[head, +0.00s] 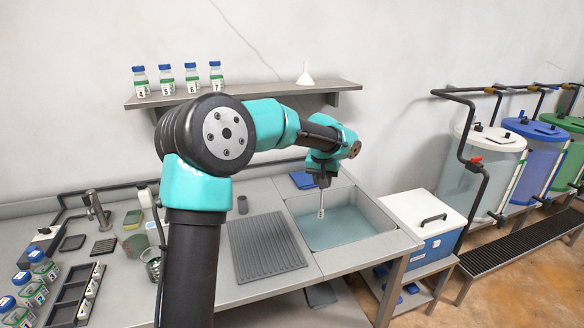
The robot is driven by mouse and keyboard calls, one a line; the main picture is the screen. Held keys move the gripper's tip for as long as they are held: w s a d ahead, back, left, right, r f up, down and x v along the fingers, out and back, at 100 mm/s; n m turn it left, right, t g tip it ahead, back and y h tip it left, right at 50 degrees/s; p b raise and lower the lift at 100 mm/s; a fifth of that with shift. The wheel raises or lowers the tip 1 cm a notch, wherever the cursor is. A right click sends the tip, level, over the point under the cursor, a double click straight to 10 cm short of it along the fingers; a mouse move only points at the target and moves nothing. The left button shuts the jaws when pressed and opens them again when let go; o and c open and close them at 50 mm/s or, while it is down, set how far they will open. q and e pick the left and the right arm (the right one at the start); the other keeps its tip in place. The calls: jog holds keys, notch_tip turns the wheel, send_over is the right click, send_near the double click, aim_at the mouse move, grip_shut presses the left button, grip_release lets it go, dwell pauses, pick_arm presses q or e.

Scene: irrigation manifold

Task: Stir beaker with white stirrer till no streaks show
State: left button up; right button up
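My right gripper (322,176) points down over the basin at the right end of the bench. It appears shut on a thin pale stirrer (321,206), which hangs upright with a white lower end just above or in the water; I cannot tell which. A small greenish beaker (151,262) stands on the bench at the left, partly hidden behind my arm. Another container with greenish contents (136,245) is beside it. Whether streaks show in either is too small to tell. My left gripper is out of view.
The basin (395,238) holds blue-grey water. A ribbed drain mat (265,248) lies left of it. Bottles (45,267) and a dark rack (70,300) stand at lower left. A shelf (285,91) carries bottles and a funnel (305,76). A cooler (425,225) stands right.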

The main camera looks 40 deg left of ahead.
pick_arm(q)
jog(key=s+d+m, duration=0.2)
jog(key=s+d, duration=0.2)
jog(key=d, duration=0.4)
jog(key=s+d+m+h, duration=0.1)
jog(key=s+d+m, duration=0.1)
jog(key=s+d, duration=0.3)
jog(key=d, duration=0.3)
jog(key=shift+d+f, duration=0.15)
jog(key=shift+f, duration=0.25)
